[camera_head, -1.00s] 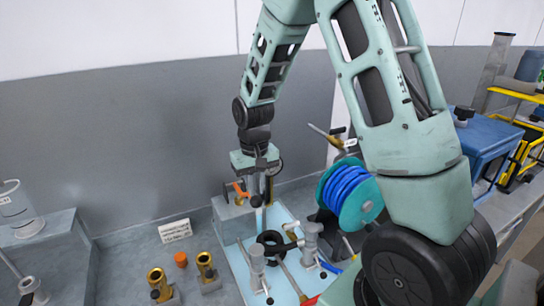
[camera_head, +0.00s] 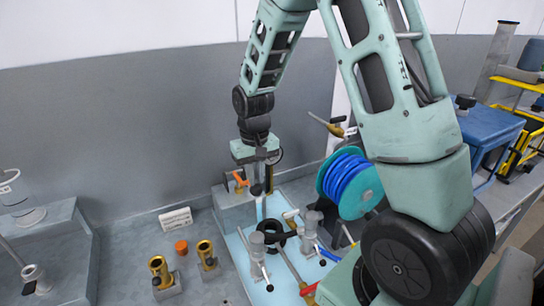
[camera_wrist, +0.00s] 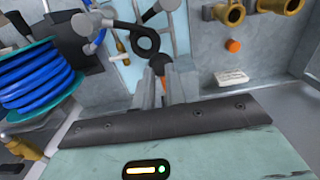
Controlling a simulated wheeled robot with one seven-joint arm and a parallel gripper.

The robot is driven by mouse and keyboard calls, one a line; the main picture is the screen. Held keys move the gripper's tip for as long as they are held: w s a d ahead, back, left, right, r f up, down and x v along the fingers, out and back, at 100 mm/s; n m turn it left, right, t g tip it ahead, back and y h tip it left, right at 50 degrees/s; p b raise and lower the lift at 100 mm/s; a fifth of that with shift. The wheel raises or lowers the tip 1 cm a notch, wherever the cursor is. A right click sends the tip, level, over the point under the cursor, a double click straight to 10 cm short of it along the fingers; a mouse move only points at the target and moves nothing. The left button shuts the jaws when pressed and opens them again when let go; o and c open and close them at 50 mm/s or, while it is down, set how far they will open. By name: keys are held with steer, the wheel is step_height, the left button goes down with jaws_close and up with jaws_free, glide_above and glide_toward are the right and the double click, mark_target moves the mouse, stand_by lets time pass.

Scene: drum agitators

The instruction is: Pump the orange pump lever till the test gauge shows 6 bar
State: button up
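An orange lever part (camera_head: 240,181) shows on a grey block (camera_head: 233,207) at the back of the light-blue plate, close to the left of my gripper (camera_head: 262,183). A dark round knob (camera_head: 257,190) is just below the gripper. The wrist view shows the two grey fingers (camera_wrist: 166,82) apart, with the dark knob (camera_wrist: 158,62) at their tips and a bit of orange between them. Whether the fingers touch or clamp anything is unclear. A black ring (camera_head: 272,241) lies on the plate in front; I see no readable gauge dial or pressure value.
Grey valve fittings (camera_head: 257,245) and small black levers stand on the light-blue plate (camera_head: 238,246). A blue hose reel (camera_head: 350,184) is to the right. Brass fittings (camera_head: 159,270), an orange cap (camera_head: 181,247) and a white label (camera_head: 176,218) are to the left. A grey wall stands behind.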

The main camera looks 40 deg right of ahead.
step_height(320, 180, down, 14)
steer(key=b, duration=0.9)
step_height(320, 180, up, 15)
steer(key=p, duration=1.2)
steer(key=shift+s+a+f, duration=0.1)
steer(key=shift+s, duration=0.05)
steer(key=shift+f, duration=0.15)
